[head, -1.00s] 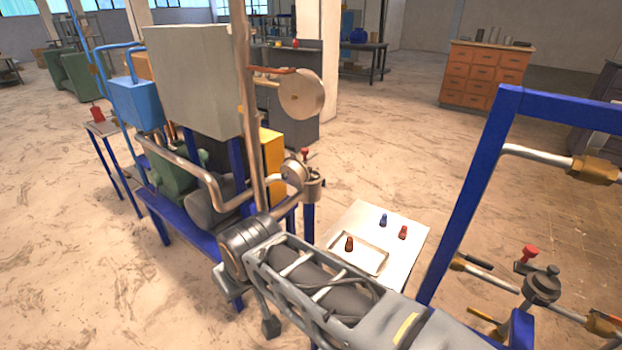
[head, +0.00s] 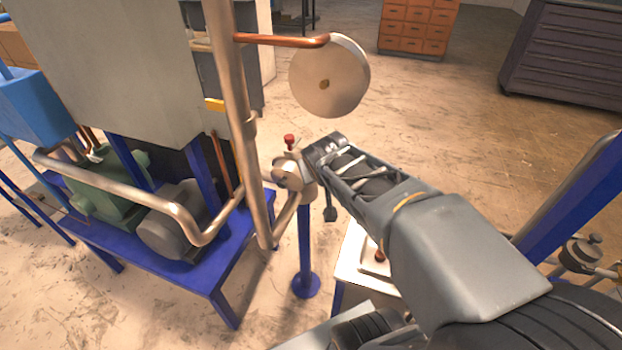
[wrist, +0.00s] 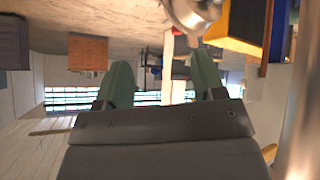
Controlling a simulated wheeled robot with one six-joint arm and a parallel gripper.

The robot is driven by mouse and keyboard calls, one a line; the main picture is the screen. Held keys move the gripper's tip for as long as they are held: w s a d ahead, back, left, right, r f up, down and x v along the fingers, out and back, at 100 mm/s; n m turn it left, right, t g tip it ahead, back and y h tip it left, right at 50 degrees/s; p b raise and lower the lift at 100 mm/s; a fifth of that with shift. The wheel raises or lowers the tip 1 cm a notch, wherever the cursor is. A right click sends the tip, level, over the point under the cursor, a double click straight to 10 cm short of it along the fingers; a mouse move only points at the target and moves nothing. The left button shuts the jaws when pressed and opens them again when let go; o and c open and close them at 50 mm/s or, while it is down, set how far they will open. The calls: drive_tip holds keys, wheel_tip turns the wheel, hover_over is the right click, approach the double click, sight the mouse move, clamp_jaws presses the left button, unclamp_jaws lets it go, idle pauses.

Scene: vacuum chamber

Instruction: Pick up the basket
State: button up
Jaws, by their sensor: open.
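I cannot make out a basket in any current view. My gripper (wrist: 161,78) shows in the wrist view as two green fingers set well apart, with nothing between them. In the head view my arm reaches from the lower right toward the middle, and its far end is beside a metal chamber port (head: 292,172) on a blue post. I cannot make out the fingers there.
A white table (head: 350,250) with a small tray is mostly hidden behind my arm. A blue frame (head: 230,262) carries pumps and pipes at left. A vertical pipe (head: 232,110) and a round metal disc (head: 330,78) stand near my arm. Open floor lies beyond.

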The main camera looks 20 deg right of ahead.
drive_tip(key=w+d+f+n+t+y+b, duration=0.25)
drive_tip(key=w+d+f, duration=0.2)
drive_tip(key=w, duration=0.35)
drive_tip(key=w+d+f+n+t+y+b, duration=0.1)
drive_tip(key=w+d+f+n+t+y, duration=0.2)
drive_tip(key=w+d, duration=0.4)
drive_tip(key=w+a+f+y, duration=0.1)
drive_tip(key=w+f, duration=0.1)
drive_tip(key=f, duration=0.1)
drive_tip(key=w+a+f+g+y, duration=0.1)
drive_tip(key=w+f, duration=0.1)
drive_tip(key=f, duration=0.1)
drive_tip(key=w+a+f+y, duration=0.1)
drive_tip(key=w+a+f, duration=0.1)
drive_tip(key=w+f, duration=0.1)
drive_tip(key=shift+w+f, duration=0.1)
drive_tip(key=shift+f, duration=0.5)
drive_tip(key=shift+f+p+x, duration=0.15)
drive_tip(key=shift+x, duration=1.3)
drive_tip(key=shift+f+p+x, duration=0.15)
drive_tip(key=shift+x, duration=1.3)
drive_tip(key=shift+d, duration=0.2)
drive_tip(key=shift+r, duration=0.1)
clamp_jaws()
